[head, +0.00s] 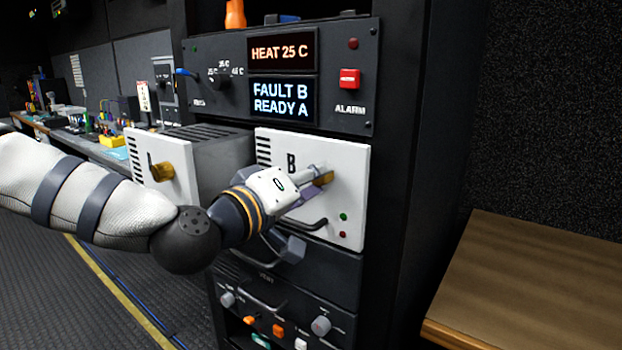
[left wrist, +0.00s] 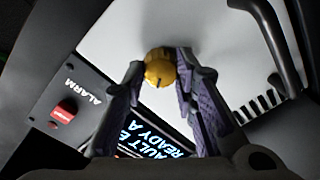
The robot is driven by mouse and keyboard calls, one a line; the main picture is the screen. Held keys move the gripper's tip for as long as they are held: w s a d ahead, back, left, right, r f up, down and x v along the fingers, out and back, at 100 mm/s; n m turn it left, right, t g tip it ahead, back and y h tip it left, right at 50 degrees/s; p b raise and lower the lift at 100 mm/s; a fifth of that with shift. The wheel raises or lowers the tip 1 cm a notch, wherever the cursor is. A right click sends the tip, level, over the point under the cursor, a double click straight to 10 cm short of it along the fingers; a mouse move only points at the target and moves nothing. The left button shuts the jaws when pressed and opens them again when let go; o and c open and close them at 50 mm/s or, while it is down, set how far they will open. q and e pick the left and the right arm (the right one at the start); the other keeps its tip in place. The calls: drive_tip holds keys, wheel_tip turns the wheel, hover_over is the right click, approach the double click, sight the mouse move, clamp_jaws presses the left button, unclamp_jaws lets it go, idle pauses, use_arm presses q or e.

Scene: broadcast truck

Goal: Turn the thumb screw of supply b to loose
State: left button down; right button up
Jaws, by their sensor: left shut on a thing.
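Supply B is the white panel (head: 345,165) marked B in the rack, with a dark handle (head: 305,224) below and a green and a red light at its lower right. Its brass thumb screw (head: 324,178) is partly hidden by my left gripper (head: 318,177), which is shut on it. In the left wrist view the yellow thumb screw (left wrist: 160,67) sits between the fingertips of my left gripper (left wrist: 160,72); a dark mark shows on its face. My right gripper is not in view.
Supply A (head: 160,170) stands pulled forward at the left with its own brass screw. The display above reads HEAT 25 C, FAULT B, READY A. A red alarm switch (head: 350,79) is at upper right. A wooden bench (head: 540,275) stands at the right.

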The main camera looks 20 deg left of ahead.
use_arm(q)
drive_tip(key=n, duration=1.3)
drive_tip(key=shift+a, duration=0.1)
drive_tip(key=n, duration=0.5)
drive_tip(key=shift+h+b, duration=0.35)
drive_tip(key=shift+h, duration=0.05)
drive_tip(key=shift+n, duration=1.8)
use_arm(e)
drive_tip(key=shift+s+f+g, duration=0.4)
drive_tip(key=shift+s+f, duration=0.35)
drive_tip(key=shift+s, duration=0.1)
use_arm(q)
drive_tip(key=shift+r, duration=0.15)
drive_tip(key=c, duration=1.3)
unclamp_jaws()
drive_tip(key=shift+w, duration=0.1)
drive_tip(key=shift+b, duration=0.3)
